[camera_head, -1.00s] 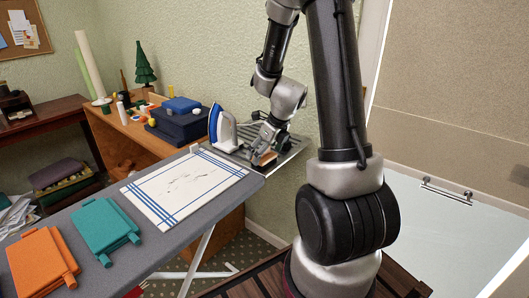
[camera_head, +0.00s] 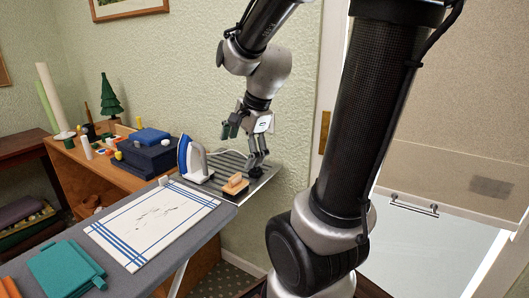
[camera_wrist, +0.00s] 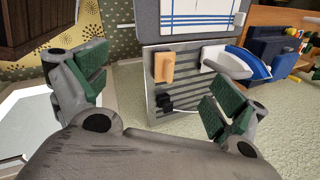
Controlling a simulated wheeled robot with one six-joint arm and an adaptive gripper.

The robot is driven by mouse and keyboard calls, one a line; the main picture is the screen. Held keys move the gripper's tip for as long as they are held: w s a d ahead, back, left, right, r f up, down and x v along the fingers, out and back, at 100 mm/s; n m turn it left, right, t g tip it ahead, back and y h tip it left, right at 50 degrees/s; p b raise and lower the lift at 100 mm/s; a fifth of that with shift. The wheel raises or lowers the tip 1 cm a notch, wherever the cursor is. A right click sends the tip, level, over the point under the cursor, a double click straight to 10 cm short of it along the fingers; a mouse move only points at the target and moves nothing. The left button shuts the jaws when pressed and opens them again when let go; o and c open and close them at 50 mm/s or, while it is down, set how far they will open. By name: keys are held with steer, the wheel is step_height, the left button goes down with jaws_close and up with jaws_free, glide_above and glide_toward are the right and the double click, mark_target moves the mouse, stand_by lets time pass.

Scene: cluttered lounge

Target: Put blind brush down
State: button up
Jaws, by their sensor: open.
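The blind brush, with an orange-tan block-like handle (camera_head: 235,184), lies on the ribbed metal rest (camera_head: 225,163) at the ironing board's end. In the wrist view, the handle (camera_wrist: 163,67) lies across the slats, with dark pieces just beside it; I cannot tell whether they all belong to the brush. My gripper (camera_head: 246,146) is above the rest, its fingers spread wide and empty. In the wrist view, the green-padded fingers (camera_wrist: 160,86) stand on either side of the brush, apart from it.
A blue and white iron (camera_head: 192,160) stands on the rest just left of the brush. A striped cloth (camera_head: 150,222) and a teal item (camera_head: 65,270) lie on the board. A crowded wooden shelf (camera_head: 100,170) stands behind; the wall is close behind the rest.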

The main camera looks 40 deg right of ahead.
steer(key=s+r+n, duration=0.2)
steer(key=s+n, duration=0.4)
steer(key=n, duration=0.2)
steer(key=s+r+n+h, duration=0.1)
steer(key=s+r+n, duration=0.1)
steer(key=s+n, duration=0.4)
steer(key=a+n, duration=0.1)
steer(key=n, duration=0.2)
steer(key=shift+s+r, duration=0.4)
